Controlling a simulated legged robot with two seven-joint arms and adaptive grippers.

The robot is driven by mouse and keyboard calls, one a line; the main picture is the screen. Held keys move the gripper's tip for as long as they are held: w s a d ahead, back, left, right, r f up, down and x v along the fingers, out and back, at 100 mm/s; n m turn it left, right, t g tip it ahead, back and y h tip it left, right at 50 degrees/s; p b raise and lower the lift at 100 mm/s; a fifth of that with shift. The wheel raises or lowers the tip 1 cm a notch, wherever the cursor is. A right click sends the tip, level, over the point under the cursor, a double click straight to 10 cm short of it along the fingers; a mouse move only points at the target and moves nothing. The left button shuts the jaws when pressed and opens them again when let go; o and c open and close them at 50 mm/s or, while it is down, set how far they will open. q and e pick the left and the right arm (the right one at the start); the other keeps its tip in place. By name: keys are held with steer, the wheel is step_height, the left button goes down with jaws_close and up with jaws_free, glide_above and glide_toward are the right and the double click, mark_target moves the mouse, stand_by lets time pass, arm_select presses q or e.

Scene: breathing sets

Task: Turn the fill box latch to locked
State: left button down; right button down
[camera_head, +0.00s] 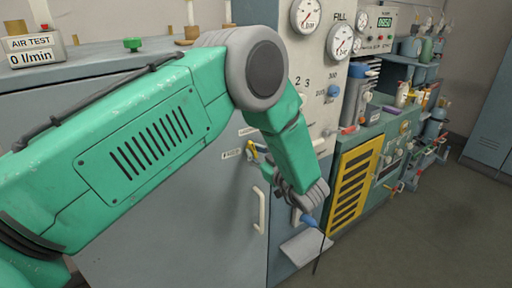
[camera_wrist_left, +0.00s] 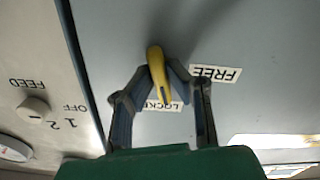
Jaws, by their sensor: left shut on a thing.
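The fill box latch is a yellow handle (camera_wrist_left: 155,62) on the grey panel in the left wrist view. Its narrow lower end lies over the label reading LOCKED (camera_wrist_left: 178,105) and covers part of it. The label reading FREE (camera_wrist_left: 215,73) is to its right, clear of the handle. My left gripper (camera_wrist_left: 160,74) is shut on the latch, one finger on each side. In the head view the yellow latch (camera_head: 253,150) shows small beside my green left arm, with my left gripper (camera_head: 262,157) at it, partly hidden. My right gripper is not in view.
A white door handle (camera_head: 260,210) sits below the latch. The gauge panel (camera_head: 318,105) with knobs rises behind my forearm. The floor (camera_head: 410,235) at the right is clear.

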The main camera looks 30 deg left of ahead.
arm_select(q)
steer(key=shift+m+p, duration=0.7)
steer(key=shift+m, duration=0.8)
steer(key=shift+f, duration=0.1)
steer(key=c, duration=1.6)
jaws_free()
steer(key=shift+d, duration=0.1)
steer(key=shift+d, duration=0.25)
steer(key=v, duration=1.1)
steer(key=shift+s+d, duration=0.1)
steer(key=shift+d, duration=0.15)
